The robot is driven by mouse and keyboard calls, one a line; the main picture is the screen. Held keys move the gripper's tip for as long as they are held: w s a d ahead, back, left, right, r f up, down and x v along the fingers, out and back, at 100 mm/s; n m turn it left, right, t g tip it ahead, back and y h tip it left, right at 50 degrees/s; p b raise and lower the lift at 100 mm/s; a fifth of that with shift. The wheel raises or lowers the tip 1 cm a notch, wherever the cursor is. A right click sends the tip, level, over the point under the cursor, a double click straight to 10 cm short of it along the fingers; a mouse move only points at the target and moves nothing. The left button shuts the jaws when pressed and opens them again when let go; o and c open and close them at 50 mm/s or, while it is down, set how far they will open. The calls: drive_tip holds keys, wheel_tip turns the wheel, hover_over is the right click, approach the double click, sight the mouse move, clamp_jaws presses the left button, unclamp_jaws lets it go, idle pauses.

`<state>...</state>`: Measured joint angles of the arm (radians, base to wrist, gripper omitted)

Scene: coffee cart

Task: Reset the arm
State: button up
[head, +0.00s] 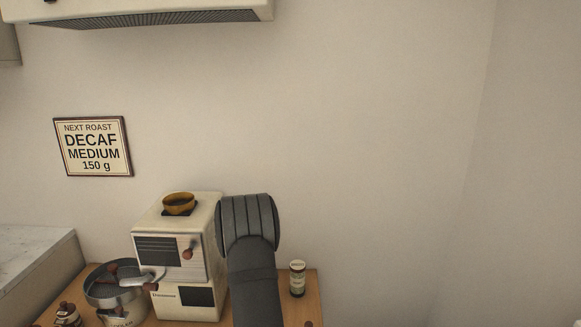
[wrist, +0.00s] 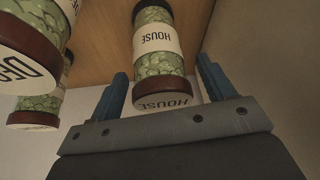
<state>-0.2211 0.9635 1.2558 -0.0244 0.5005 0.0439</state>
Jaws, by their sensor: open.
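My gripper (wrist: 165,88) shows in the wrist view with its two blue fingers spread apart. A jar of green beans labelled HOUSE (wrist: 158,45) appears upside down in the gap between the fingers. I see space on both sides of it, and I cannot tell how deep it sits between them. In the head view my dark arm rises in front of the counter, and the gripper's fingers are hidden there.
More green-bean jars (wrist: 35,105) are at the left in the wrist view, one with DEC on its lid (wrist: 27,60). In the head view, a cream roaster (head: 172,222) with a yellow bowl (head: 178,203), a metal pan (head: 104,292) and a small jar (head: 297,280) stand near my arm.

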drive_tip(key=shift+x, duration=0.9)
wheel_tip(320, 180, up, 11)
drive_tip(key=shift+s+f, duration=0.1)
drive_tip(key=shift+s, duration=0.05)
drive_tip(key=a+r, duration=0.3)
drive_tip(key=r, duration=0.9)
drive_tip(key=a+r, duration=0.3)
drive_tip(key=r, duration=1)
drive_tip(key=a+r, duration=0.3)
drive_tip(key=r, duration=1)
drive_tip(key=shift+s+a+r, duration=0.25)
drive_tip(key=shift+s+a, duration=0.15)
drive_tip(key=shift+s, duration=0.05)
